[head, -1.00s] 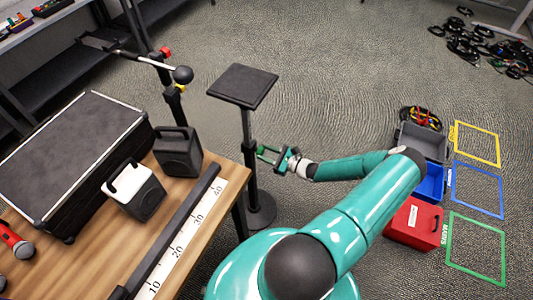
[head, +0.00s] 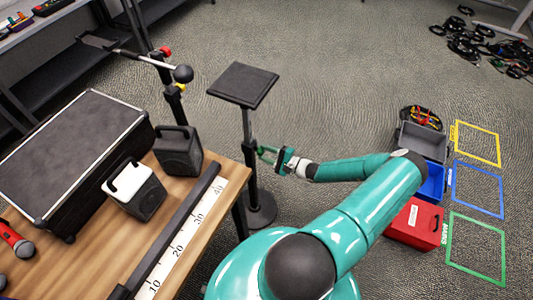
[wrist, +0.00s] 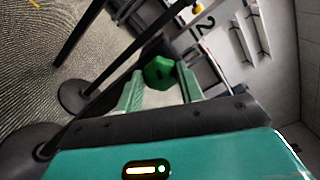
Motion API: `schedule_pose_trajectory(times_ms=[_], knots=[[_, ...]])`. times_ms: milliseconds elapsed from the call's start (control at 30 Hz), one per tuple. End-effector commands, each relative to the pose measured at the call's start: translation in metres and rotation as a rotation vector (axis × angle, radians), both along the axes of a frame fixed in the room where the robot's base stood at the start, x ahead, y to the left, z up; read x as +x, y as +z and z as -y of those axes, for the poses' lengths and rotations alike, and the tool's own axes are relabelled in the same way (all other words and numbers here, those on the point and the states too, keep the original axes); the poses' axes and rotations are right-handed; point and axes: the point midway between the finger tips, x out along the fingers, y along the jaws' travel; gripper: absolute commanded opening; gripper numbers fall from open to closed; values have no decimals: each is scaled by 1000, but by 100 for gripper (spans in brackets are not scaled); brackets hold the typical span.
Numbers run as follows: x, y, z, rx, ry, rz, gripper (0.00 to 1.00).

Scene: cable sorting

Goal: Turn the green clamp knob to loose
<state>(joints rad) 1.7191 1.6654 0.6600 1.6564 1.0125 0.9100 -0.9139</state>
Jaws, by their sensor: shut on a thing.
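The green clamp knob (wrist: 160,73) sits between my gripper's two pale green fingers (wrist: 158,90) in the wrist view. In the head view my gripper (head: 265,154) reaches from the right to the black pole of the stand (head: 250,165), at about mid-height. The knob is small there and mostly hidden by the fingers. My gripper is shut on the knob. The stand has a square black top plate (head: 243,84) and a round base (head: 260,210) on the floor, and it is upright. I cannot read the knob's turn angle.
A wooden table (head: 100,240) with a black case (head: 75,155), two small speakers and a ruler strip lies left of the stand. A second pole with a red knob (head: 165,51) stands behind. Grey, blue and red bins (head: 413,222) and coloured floor frames are at right.

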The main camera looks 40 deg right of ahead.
Motion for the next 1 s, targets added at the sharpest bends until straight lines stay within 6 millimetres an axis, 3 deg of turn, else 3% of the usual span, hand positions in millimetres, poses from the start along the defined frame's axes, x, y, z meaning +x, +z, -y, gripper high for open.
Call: schedule_pose_trajectory(times_ms=[500,1000], knots=[[0,-2,0,-432,-1,153,15],[0,-3,0,-616,0,220,15]])
